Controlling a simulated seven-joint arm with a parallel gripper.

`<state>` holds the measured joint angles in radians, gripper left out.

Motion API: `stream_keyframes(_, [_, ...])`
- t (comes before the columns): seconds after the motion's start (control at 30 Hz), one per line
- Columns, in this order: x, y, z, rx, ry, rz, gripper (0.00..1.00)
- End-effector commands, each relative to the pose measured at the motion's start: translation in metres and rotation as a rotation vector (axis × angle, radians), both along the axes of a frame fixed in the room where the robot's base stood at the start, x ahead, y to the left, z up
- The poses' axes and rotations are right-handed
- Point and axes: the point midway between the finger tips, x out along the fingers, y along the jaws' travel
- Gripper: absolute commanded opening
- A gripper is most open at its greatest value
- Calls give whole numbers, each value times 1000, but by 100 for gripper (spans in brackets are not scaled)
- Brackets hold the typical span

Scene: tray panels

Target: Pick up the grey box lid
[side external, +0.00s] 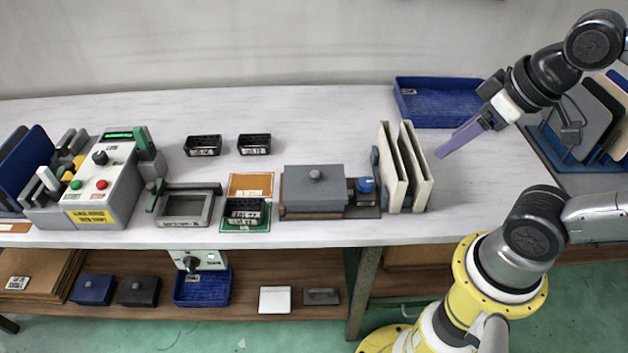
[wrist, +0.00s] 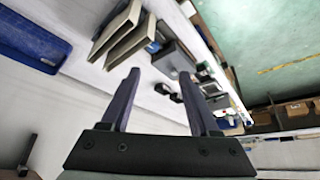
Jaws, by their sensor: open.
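The grey box lid (side external: 314,178) is flat with a small round knob on top. My gripper (side external: 442,153) has purple fingers and is in the air to the right of the panels, well apart from the lid. In the wrist view my gripper (wrist: 159,74) has its fingers spread with nothing between them.
The upright cream panels (side external: 415,165) stand between my gripper and the lid. A blue-capped item (side external: 366,186) stands close beside the box. A blue tray (side external: 440,102) lies at the back. Small black bins (side external: 254,144) and a control box (side external: 103,185) are farther left. The table behind the lid is clear.

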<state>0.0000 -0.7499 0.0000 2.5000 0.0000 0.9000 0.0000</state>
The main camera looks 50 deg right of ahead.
Motion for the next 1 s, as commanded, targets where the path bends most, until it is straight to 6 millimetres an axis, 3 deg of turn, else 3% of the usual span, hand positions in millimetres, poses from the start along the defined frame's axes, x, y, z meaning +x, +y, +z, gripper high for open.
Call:
stream_keyframes(0.23, [-1,0,2,-75,7,142,62])
stream_keyframes(0.37, [16,0,29,-202,-3,377,62])
stream_keyframes(0.5, [58,4,54,-338,50,693,62])
stream_keyframes(0.67, [119,14,62,-440,132,1040,62])
stream_keyframes(0.83, [183,28,43,-478,213,1327,62])
stream_keyframes(1.0, [231,44,4,-453,290,1486,62])
